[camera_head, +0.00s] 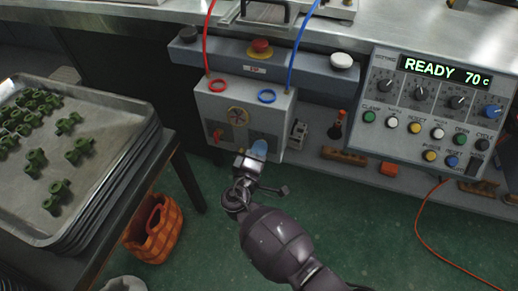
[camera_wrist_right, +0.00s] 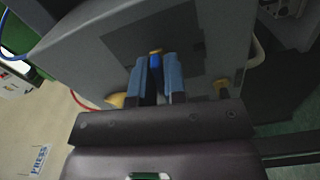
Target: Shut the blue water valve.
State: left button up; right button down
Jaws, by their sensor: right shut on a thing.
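My right gripper (camera_head: 258,152) reaches up to the lower right of the front of a grey valve box (camera_head: 235,118). In the right wrist view its two light blue fingers (camera_wrist_right: 157,80) are shut on a narrow darker blue handle, the blue water valve (camera_wrist_right: 156,66). The fingers hide most of the valve, and its exact angle cannot be told. In the head view the gripper covers it. A red valve handle (camera_head: 217,133) sits on the box's lower left. My left gripper is not in view.
Red (camera_head: 207,48) and blue (camera_head: 298,48) hoses run up from the box, below a red emergency button (camera_head: 261,47). A control panel (camera_head: 433,105) reading READY 70 C is at right. A table with stacked trays (camera_head: 95,180) of green parts is at left, an orange basket (camera_head: 154,228) beside it.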

jog(key=shift+n, duration=1)
jog(key=c, duration=1.2)
grip_release()
